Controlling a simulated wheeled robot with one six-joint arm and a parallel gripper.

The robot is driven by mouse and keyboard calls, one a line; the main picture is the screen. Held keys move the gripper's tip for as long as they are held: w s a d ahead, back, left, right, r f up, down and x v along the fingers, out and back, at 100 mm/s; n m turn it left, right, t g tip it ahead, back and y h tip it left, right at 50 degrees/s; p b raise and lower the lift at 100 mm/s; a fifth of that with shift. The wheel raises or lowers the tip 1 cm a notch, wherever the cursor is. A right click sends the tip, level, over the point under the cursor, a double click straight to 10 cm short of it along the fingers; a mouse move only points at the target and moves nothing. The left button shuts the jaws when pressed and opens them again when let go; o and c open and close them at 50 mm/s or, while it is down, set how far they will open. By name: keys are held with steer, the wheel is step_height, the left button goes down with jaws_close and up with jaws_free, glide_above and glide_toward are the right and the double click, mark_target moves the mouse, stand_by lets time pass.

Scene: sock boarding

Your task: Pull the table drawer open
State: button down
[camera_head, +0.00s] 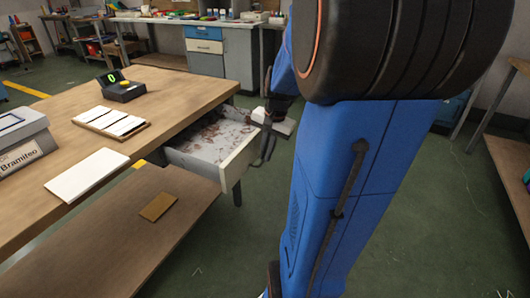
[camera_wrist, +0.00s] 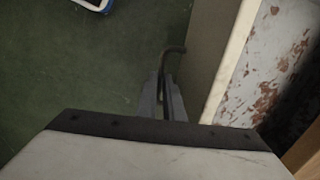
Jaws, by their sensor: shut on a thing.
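The table drawer (camera_head: 215,146) stands partly pulled out from the right side of the wooden table (camera_head: 185,93) in the head view. Its inside is pale with worn, rusty patches, and nothing shows lying in it. In the wrist view the drawer (camera_wrist: 268,75) is at the right, its front panel running up the picture. My gripper (camera_wrist: 170,100) is at the outer side of the drawer front, its fingers shut on the dark bar handle (camera_wrist: 173,52). In the head view my gripper (camera_head: 268,136) is partly hidden, and my arm covers much of the right side.
On the table are a black device with a green display (camera_head: 119,86), a board with white strips (camera_head: 110,122), a white panel (camera_head: 88,174) and a grey labelled box (camera_head: 22,140). A lower shelf (camera_head: 120,235) holds a small brown piece (camera_head: 158,207). Green floor is clear beyond the drawer.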

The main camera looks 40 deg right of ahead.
steer(key=c, duration=1.9)
jaws_free()
steer(key=shift+r, duration=0.1)
steer(key=s+d+r, duration=0.1)
steer(key=s+r, duration=0.2)
steer(key=r, duration=1.4)
